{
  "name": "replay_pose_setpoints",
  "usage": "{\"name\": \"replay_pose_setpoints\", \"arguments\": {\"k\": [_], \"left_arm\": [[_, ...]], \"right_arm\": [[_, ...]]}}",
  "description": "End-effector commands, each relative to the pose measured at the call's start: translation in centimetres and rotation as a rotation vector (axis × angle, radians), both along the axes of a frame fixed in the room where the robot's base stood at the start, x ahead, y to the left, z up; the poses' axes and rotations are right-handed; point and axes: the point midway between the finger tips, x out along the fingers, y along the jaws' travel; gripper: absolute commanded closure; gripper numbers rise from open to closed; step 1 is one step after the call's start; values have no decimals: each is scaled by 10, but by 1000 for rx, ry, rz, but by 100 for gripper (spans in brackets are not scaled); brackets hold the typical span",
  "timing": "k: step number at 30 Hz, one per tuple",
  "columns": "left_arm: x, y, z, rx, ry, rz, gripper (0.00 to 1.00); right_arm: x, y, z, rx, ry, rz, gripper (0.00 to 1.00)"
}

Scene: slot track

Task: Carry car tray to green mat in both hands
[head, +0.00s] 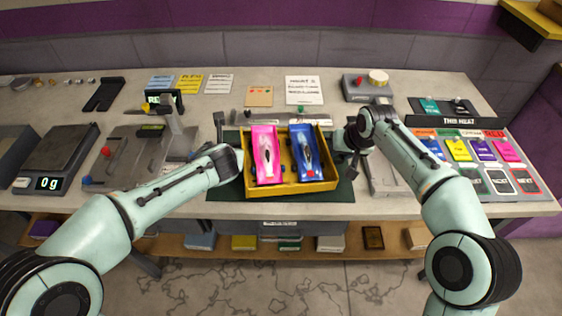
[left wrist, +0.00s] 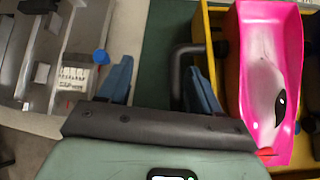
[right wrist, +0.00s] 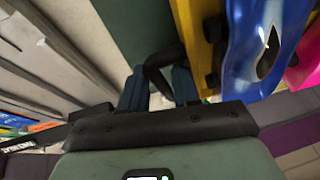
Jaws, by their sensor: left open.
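The yellow car tray (head: 290,189) holds a pink car (head: 267,155) on the left and a blue car (head: 307,155) on the right. It is over the dark green mat (head: 224,192); I cannot tell if it touches it. My left gripper (head: 240,158) is at the tray's left side. Its fingers (left wrist: 160,88) are open around the black left handle (left wrist: 178,70), which lies nearer the right finger. My right gripper (head: 346,153) is at the right side, its fingers (right wrist: 159,88) closed on the black right handle (right wrist: 155,70).
A scale (head: 57,160) and grey fixtures stand on the left of the bench. A board with coloured cards (head: 475,155) lies on the right. A grey box with a red button (head: 366,88) is at the back. Little bench is free beside the mat.

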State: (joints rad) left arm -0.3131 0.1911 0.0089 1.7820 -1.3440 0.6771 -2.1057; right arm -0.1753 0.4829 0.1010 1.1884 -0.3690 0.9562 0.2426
Motion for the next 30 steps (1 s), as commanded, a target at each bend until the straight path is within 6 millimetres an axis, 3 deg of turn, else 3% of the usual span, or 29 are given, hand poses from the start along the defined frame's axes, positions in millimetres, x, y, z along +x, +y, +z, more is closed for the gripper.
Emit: {"name": "replay_pose_setpoints", "arguments": {"k": [1, 9, 22, 30], "left_arm": [[0, -13, 2, -13, -7, -28, 20], [0, -13, 3, -13, -8, -28, 20], [1, -11, 4, -13, -10, -27, 20], [-1, 8, 5, -12, -10, -25, 20]], "right_arm": [[-4, 10, 12, 19, -7, 13, 52], [-15, 3, 38, 16, -5, 11, 52], [-17, 2, 42, 16, -5, 11, 52], [-16, 1, 49, 15, -8, 10, 52]]}}
